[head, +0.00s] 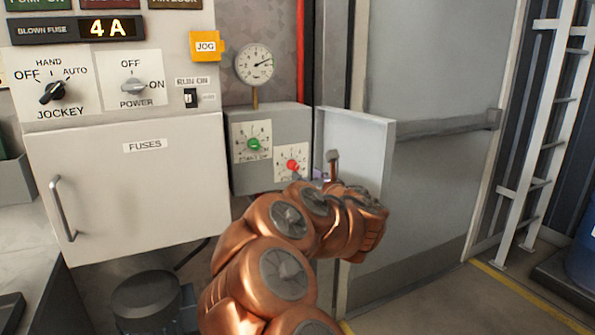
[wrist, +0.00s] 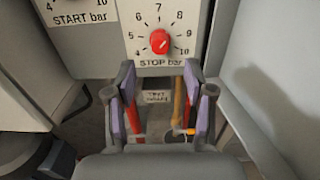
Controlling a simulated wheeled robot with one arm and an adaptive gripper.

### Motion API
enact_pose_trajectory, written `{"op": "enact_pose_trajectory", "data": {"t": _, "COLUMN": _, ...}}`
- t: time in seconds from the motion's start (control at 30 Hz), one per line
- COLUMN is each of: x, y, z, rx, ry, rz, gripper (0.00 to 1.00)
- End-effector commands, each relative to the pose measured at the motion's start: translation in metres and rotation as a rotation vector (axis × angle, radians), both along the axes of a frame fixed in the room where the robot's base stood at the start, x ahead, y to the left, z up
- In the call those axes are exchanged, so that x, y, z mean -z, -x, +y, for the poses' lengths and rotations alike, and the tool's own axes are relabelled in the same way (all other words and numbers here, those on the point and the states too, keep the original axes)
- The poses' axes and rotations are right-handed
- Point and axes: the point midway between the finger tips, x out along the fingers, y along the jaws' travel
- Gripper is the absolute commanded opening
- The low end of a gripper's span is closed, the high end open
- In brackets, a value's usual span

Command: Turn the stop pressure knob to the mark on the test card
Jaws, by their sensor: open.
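The red stop pressure knob (wrist: 160,41) sits on a white dial marked "STOP bar", with 7 at the top and 10 at the lower right. Its pointer direction is too small to tell. The knob also shows in the head view (head: 292,165). My gripper (wrist: 160,72) is open and empty, its fingers apart just below the dial in the wrist view, not touching the knob. In the head view my arm hides most of it.
The green start knob (head: 254,144) is left of the stop dial on the same grey box. An open grey door panel (head: 365,135) stands close at the right. A pressure gauge (head: 255,64) is above the box. The fuses cabinet (head: 130,190) is at the left.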

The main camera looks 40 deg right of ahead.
Motion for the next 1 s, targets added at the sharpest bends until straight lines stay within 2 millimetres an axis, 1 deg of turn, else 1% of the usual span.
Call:
{"op": "enact_pose_trajectory", "data": {"t": 0.4, "x": -0.001, "y": -0.050, "z": -0.016, "rx": -0.002, "ry": -0.003, "rz": -0.003, "gripper": 0.53}}
{"op": "enact_pose_trajectory", "data": {"t": 0.5, "x": -0.001, "y": -0.058, "z": -0.019, "rx": -0.002, "ry": -0.002, "rz": -0.002, "gripper": 0.53}}
{"op": "enact_pose_trajectory", "data": {"t": 0.63, "x": -0.001, "y": -0.062, "z": -0.022, "rx": 0.003, "ry": -0.002, "rz": -0.001, "gripper": 0.53}}
{"op": "enact_pose_trajectory", "data": {"t": 0.87, "x": -0.001, "y": -0.062, "z": -0.022, "rx": 0.003, "ry": -0.002, "rz": -0.001, "gripper": 0.53}}
{"op": "enact_pose_trajectory", "data": {"t": 1.0, "x": -0.001, "y": -0.062, "z": -0.022, "rx": 0.003, "ry": -0.002, "rz": -0.002, "gripper": 0.40}}
